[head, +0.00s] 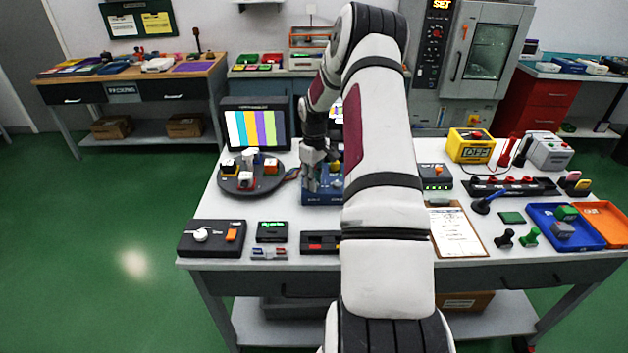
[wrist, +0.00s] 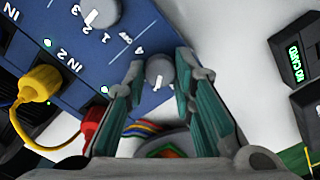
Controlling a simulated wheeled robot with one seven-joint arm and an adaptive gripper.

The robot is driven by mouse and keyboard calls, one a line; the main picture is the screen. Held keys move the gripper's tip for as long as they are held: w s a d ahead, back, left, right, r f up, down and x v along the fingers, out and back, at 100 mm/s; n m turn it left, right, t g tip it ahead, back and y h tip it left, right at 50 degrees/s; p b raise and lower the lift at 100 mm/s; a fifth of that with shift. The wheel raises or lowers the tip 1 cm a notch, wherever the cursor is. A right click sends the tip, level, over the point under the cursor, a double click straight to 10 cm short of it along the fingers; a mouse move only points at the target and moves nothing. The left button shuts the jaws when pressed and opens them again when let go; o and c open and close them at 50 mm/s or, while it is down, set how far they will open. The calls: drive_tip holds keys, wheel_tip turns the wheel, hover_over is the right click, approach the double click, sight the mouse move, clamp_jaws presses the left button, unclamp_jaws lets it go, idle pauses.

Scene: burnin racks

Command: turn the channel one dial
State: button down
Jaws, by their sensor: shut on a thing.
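The blue box with dials (head: 322,198) stands on the table, partly hidden behind my arm. In the wrist view its blue face (wrist: 60,25) shows "IN 2" and "IN" labels. A grey dial with a pale pointer (wrist: 158,70) sits between my gripper's fingertips (wrist: 160,68). My gripper (head: 312,178) is shut on this dial. A second dial (wrist: 100,12), with numbers beside it, is clear of the fingers. I cannot read which dial is channel one.
A yellow plug (wrist: 42,84) and a red plug (wrist: 92,120) sit in the box beside the fingers. A black device reading "NO CARD" (wrist: 296,55) is at right. A monitor with colour bars (head: 256,127) and a round tray (head: 240,184) stand left of the box.

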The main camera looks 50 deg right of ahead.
drive_tip(key=shift+m, duration=0.3)
drive_tip(key=m+b, duration=0.2)
drive_tip(key=m, duration=0.1)
drive_tip(key=shift+w+f+m, duration=0.1)
drive_tip(key=shift+m, duration=0.3)
drive_tip(key=m+b, duration=0.2)
drive_tip(key=m, duration=0.1)
drive_tip(key=shift+m, duration=0.3)
drive_tip(key=m+b, duration=0.2)
drive_tip(key=m, duration=0.1)
drive_tip(key=shift+a+m, duration=0.1)
drive_tip(key=shift+m, duration=0.2)
drive_tip(key=shift+m+b, duration=1.05)
drive_tip(key=shift+m, duration=1.05)
drive_tip(key=c, duration=1.3)
unclamp_jaws()
drive_tip(key=shift+c, duration=0.2)
